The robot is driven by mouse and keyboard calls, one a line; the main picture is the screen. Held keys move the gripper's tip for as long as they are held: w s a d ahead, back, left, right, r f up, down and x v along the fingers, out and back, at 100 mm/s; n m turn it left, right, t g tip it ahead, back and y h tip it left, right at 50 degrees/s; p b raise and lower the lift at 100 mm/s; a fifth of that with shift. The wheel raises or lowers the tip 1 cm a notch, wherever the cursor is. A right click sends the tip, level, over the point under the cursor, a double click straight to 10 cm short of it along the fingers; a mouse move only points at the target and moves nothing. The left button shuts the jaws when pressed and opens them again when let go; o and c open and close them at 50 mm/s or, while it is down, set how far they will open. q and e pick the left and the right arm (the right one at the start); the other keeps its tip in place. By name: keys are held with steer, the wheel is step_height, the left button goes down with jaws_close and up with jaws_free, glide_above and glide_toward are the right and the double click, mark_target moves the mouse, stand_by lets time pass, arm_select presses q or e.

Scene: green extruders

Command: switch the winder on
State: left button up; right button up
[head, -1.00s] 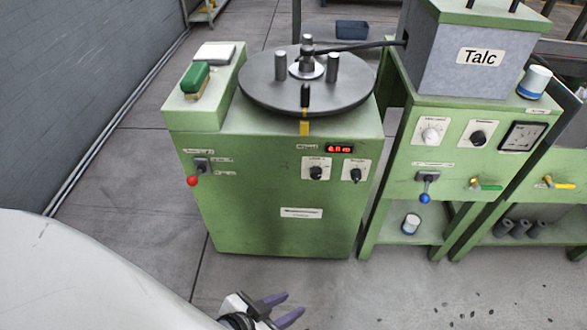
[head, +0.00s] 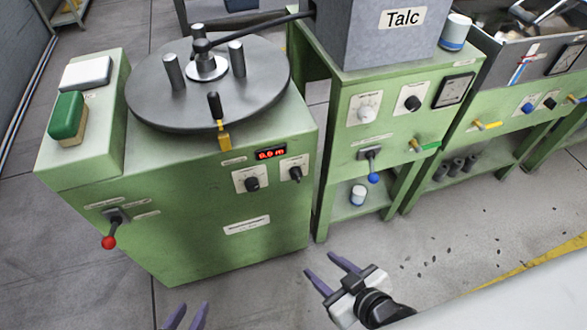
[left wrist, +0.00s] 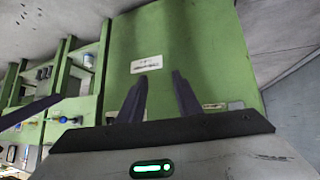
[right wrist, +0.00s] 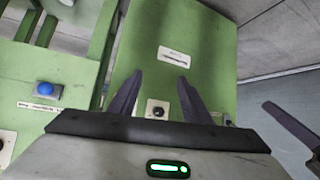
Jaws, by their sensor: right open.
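The winder (head: 190,235) is a green cabinet with a grey round turntable (head: 250,95) on top. On its front left, a lever with a red ball (head: 109,242) hangs down from a dark switch plate. A red display (head: 270,154) and two black knobs sit to the right. My left gripper (head: 187,310) shows only its purple fingertips at the bottom edge, parted, empty, in front of the winder. My right gripper (head: 324,266) is open and empty, right of the winder's front corner. In both wrist views the fingers are apart before the green front.
A green stand with the grey Talc box (head: 370,30) is right of the winder, with a blue-ball lever (head: 374,178). A green brush (head: 68,117) and a white block (head: 86,73) lie on the winder's left top. The floor in front is clear.

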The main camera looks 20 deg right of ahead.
steer(key=w+n+t+b, duration=0.3)
steer(key=w+n+b, duration=0.1)
steer(key=w, duration=0.3)
steer(key=n+t+b, duration=0.4)
steer(key=n+t, duration=0.1)
glide_toward(297, 175)
steer(key=w+f+b, duration=0.1)
steer(key=w+b, duration=0.1)
steer(key=w, duration=0.6)
steer(key=shift+w+a+f+h, duration=0.2)
steer(key=shift+w+a+h, duration=0.15)
steer(key=shift+a+h, duration=0.1)
arm_select(q)
step_height(297, 175, down, 8)
steer(key=shift+s+d+r, duration=0.15)
steer(key=shift+s+d, duration=0.25)
arm_select(e)
steer(key=c, duration=1)
